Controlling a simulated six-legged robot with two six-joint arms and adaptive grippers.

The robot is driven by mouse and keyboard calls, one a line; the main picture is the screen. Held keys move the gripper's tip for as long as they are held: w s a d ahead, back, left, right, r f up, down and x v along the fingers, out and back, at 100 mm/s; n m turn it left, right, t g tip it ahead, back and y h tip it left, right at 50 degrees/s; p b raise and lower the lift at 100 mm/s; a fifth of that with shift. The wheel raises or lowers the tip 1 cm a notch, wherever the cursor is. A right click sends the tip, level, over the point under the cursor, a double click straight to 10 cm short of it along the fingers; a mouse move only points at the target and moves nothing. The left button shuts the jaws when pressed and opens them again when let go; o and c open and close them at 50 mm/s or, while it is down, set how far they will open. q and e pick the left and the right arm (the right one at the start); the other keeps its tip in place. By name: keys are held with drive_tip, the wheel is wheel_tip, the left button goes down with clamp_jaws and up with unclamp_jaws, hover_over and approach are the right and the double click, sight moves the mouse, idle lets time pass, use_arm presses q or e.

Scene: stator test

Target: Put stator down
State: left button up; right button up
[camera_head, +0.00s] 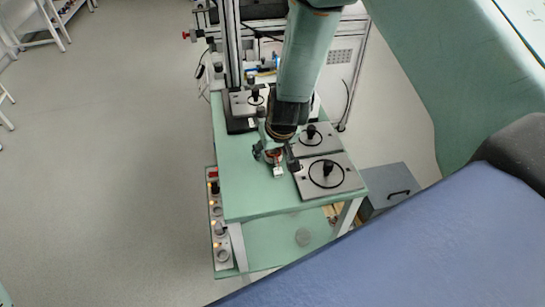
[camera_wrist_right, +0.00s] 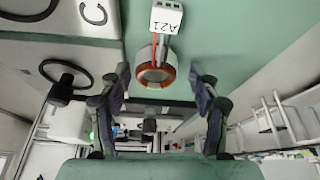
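The stator is a small ring with copper-coloured windings and a white connector block. In the head view the stator (camera_head: 273,155) is at the green table top, between the fingers of my right gripper (camera_head: 276,159). In the right wrist view the stator (camera_wrist_right: 155,73) lies near the fingertips, with its block labelled A21 above it. My right gripper (camera_wrist_right: 160,78) is open, one finger on each side, with visible gaps to the stator. I cannot tell whether the stator fully rests on the table. My left gripper is not in view.
The green table (camera_head: 250,198) carries grey plates with black rings and knobs, such as the front plate (camera_head: 345,182), right of the gripper. A vertical test stand (camera_head: 232,60) rises behind. A control strip (camera_head: 218,225) runs along the left side. The table's left front is clear.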

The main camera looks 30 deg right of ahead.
drive_tip(key=shift+d+f, duration=0.2)
drive_tip(key=shift+d, duration=0.25)
drive_tip(key=shift+c, duration=1.4)
drive_tip(key=shift+s+a+r, duration=0.15)
drive_tip(key=shift+s, duration=0.05)
drive_tip(key=c, duration=0.3)
drive_tip(key=shift+w+a, duration=0.15)
drive_tip(key=shift+a, duration=0.1)
drive_tip(key=c, duration=0.3)
drive_tip(key=shift+w, duration=0.1)
drive_tip(key=shift+c, duration=0.7)
drive_tip(key=shift+s+d, duration=0.2)
drive_tip(key=shift+d, duration=0.05)
drive_tip(key=shift+c, duration=0.2)
